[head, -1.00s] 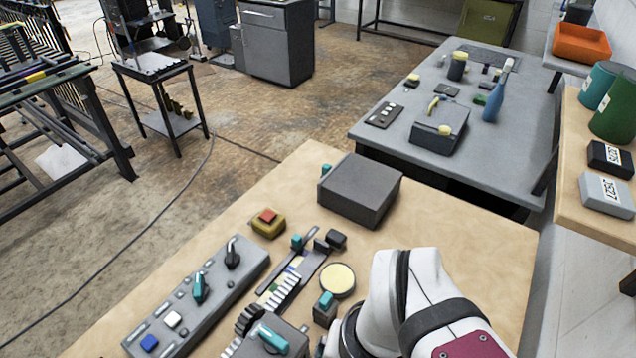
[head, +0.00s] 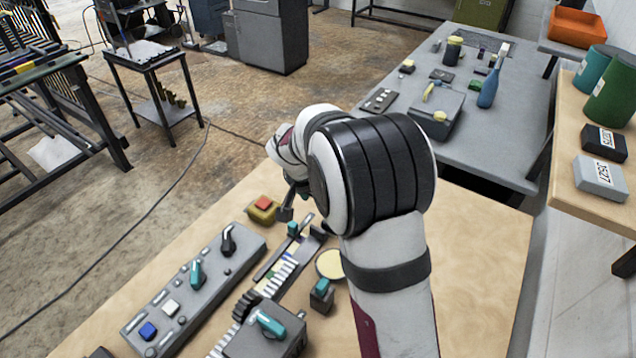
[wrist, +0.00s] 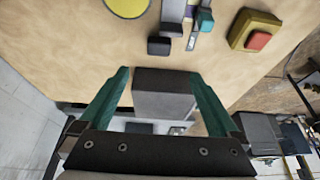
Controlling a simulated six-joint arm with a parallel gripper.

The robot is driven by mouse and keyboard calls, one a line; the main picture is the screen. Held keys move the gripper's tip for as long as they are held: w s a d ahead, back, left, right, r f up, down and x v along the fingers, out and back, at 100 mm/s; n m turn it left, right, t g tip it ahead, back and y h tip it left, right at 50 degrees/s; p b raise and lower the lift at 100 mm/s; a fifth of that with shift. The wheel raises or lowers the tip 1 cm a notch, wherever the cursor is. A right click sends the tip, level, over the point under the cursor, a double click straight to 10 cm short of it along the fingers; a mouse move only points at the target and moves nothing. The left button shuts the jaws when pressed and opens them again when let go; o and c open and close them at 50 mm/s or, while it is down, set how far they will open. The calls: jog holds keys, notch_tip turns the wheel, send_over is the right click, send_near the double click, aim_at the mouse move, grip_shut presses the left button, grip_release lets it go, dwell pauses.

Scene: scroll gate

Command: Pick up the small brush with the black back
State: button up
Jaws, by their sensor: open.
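I cannot make out the small brush with the black back for certain in either view. A small black block (wrist: 159,46) lies on the wooden table beside the slider rail; I cannot tell whether it has bristles. My gripper (wrist: 160,75) has teal fingers spread apart, with nothing held between them. A dark grey box (wrist: 165,98) shows between the fingers in the wrist view, apparently beneath or beyond them. In the head view my arm hides that box and most of my gripper.
The wooden table (head: 480,290) holds a control panel (head: 190,290), a red-topped yellow button (head: 262,209), a slider rail (head: 283,262) and a yellow disc (head: 330,264). A grey table (head: 500,150) behind carries a blue bottle (head: 488,90) and several small items.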

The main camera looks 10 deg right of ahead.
jog(key=x, duration=1.3)
jog(key=shift+d+f, duration=0.15)
jog(key=shift+f, duration=0.2)
jog(key=shift+c, duration=0.3)
jog(key=c, duration=1.4)
jog(key=shift+r, duration=0.15)
